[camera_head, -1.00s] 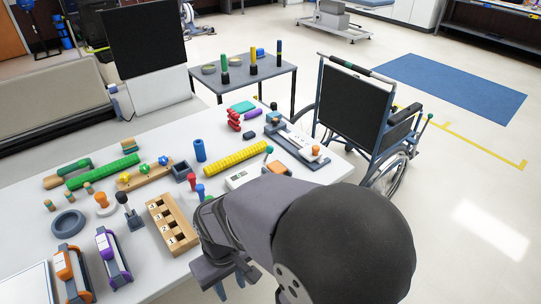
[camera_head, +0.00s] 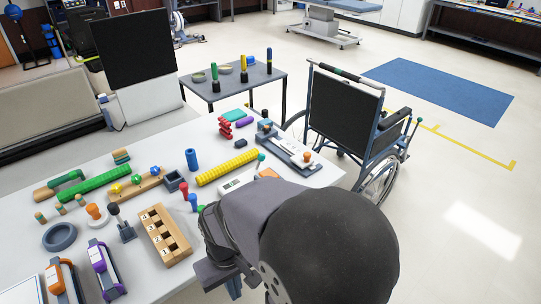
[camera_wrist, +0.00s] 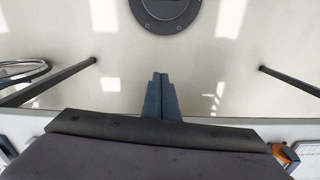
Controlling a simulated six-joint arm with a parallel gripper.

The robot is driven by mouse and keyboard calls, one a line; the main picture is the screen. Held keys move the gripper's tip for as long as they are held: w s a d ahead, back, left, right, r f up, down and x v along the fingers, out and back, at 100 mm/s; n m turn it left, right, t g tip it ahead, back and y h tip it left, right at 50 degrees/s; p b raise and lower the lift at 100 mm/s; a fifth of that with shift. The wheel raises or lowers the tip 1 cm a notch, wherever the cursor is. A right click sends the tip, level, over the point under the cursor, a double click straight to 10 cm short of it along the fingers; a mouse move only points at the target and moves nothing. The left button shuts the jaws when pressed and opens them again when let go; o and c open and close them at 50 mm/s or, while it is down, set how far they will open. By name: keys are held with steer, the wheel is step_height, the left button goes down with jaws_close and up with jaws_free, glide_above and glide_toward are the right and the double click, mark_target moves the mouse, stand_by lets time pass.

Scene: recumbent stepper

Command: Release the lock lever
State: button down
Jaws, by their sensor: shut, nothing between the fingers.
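No part is clearly marked as the lock lever, so I cannot tell which one it is. In the head view, a lever with a black knob (camera_head: 114,210) stands on a small grey base on the white table. A thin lever with a teal knob (camera_head: 261,157) stands farther right. The wheelchair (camera_head: 345,105) has a green-knobbed lever (camera_head: 412,129) on its right side. My gripper (camera_head: 233,288) is low at the table's near edge, partly hidden by my arm, away from these levers. In the wrist view, my gripper's blue fingers (camera_wrist: 161,78) are shut and empty over pale floor.
The white table (camera_head: 150,278) holds several things, including a wooden numbered block (camera_head: 165,236), a yellow ribbed bar (camera_head: 228,167) and a board with an orange knob (camera_head: 307,157). A grey side table (camera_head: 235,84) stands behind. Floor is clear at right.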

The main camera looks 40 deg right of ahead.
steer(key=w+d+m+t+y+p, duration=0.15)
steer(key=d+m, duration=0.45)
steer(key=d, duration=0.7)
steer(key=w+d+m+p, duration=0.25)
steer(key=d+m, duration=0.35)
steer(key=d, duration=0.6)
steer(key=w+d+r+n+t+h, duration=0.2)
steer(key=w+d+r+t, duration=0.4)
steer(key=w+d+r, duration=0.5)
steer(key=shift+w+d+r+n+p, duration=0.25)
steer(key=shift+w+n, duration=0.55)
steer(key=shift+w, duration=0.95)
steer(key=shift+w+f, duration=0.1)
steer(key=shift+f, duration=0.1)
